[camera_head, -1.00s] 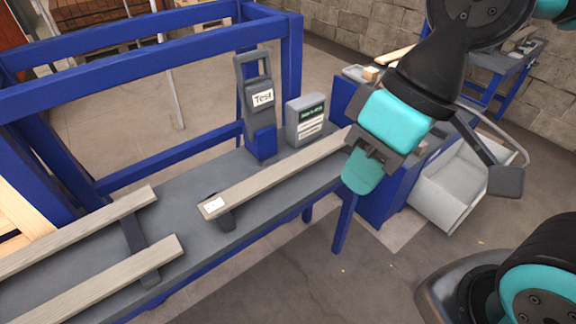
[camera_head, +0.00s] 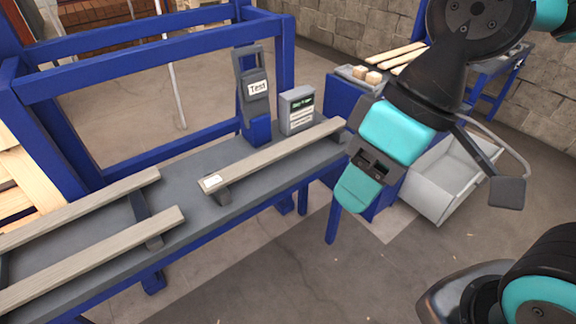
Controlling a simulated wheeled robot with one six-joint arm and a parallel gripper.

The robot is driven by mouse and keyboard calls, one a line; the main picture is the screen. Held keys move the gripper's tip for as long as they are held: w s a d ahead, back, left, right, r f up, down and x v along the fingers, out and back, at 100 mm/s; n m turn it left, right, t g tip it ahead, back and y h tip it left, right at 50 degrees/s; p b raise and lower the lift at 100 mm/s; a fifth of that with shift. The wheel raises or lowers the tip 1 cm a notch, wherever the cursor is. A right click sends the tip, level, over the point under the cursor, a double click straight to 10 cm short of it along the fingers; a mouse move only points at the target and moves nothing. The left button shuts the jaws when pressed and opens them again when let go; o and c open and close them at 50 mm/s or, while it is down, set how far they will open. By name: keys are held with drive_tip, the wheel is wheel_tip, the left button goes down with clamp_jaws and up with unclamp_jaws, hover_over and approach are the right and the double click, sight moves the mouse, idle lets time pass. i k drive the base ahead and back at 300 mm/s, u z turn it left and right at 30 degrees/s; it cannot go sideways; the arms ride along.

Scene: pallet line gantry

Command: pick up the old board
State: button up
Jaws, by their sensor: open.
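A weathered grey-brown board (camera_head: 275,155) with a small white label at its near left end lies on supports on the grey bench (camera_head: 190,225). Two similar greyish boards lie further left: a rear one (camera_head: 85,208) and a front one (camera_head: 100,260), both running out of the left edge. Which of them is the old board I cannot tell for certain; the labelled one stands out. My gripper (camera_head: 362,186) is open, past the labelled board's right end in the picture. It is apart from the boards and holds nothing that I can see.
A grey tester marked "Test" (camera_head: 254,90) and a small grey display box (camera_head: 297,110) stand behind the labelled board. A blue frame (camera_head: 150,62) rises over the bench. A grey bin (camera_head: 440,180) stands at right. Open floor lies in front.

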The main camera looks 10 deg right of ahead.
sight(214, 182)
drive_tip(key=z, duration=0.25)
drive_tip(key=i, duration=1.1)
drive_tip(key=u, duration=0.4)
